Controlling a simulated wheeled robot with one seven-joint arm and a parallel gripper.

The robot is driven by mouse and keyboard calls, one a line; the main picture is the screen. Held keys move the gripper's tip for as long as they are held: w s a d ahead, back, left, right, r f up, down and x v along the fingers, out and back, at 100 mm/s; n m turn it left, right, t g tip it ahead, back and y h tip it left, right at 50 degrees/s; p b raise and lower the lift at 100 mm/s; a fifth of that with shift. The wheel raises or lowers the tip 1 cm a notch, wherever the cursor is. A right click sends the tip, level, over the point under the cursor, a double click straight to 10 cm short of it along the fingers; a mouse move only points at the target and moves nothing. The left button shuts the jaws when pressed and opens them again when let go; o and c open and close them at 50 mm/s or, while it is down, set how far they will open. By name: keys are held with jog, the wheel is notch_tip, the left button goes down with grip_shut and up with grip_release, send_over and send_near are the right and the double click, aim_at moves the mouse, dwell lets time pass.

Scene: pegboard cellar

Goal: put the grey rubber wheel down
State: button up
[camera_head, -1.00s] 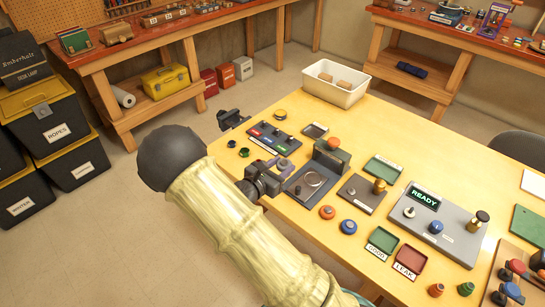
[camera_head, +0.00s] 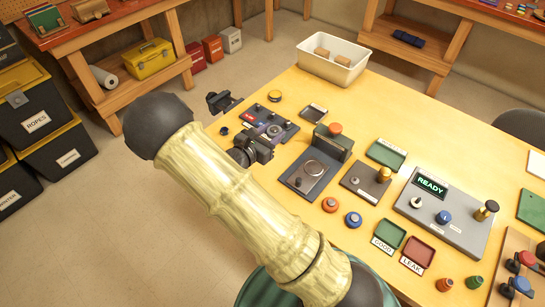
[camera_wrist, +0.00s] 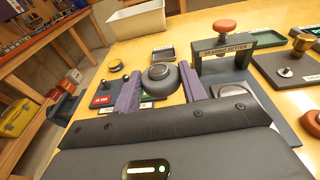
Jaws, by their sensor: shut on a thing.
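The grey rubber wheel (camera_wrist: 160,77) is a dark grey disc with a lighter hub, held between the two purple fingers of my gripper (camera_wrist: 161,90). In the head view my gripper (camera_head: 268,138) and the wheel (camera_head: 274,131) are over the near part of a dark board (camera_head: 287,125) with coloured labels. In the wrist view the board's red label (camera_wrist: 102,100) shows left of the fingers. The wheel and my gripper hide much of the board. I cannot tell whether the wheel touches it.
A bearing setter press (camera_head: 335,145) with an orange knob stands close to the right of my gripper. A small dark tray (camera_head: 313,112) and a white bin (camera_head: 332,62) are farther back. The green tray (camera_head: 389,236) and red tray (camera_head: 417,251) lie nearer the front.

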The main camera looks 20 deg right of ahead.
send_over(271, 162)
notch_tip(271, 162, down, 5)
jog(key=shift+w+f, duration=0.1)
jog(key=shift+w, duration=0.05)
jog(key=shift+d+f+p, duration=0.1)
jog(key=shift+f+p, duration=0.05)
jog(key=shift+p, duration=0.15)
jog(key=shift+s, duration=0.2)
notch_tip(271, 162, down, 3)
jog(key=shift+f, duration=0.6)
jog(key=shift+f, duration=0.4)
jog(key=shift+f, duration=0.2)
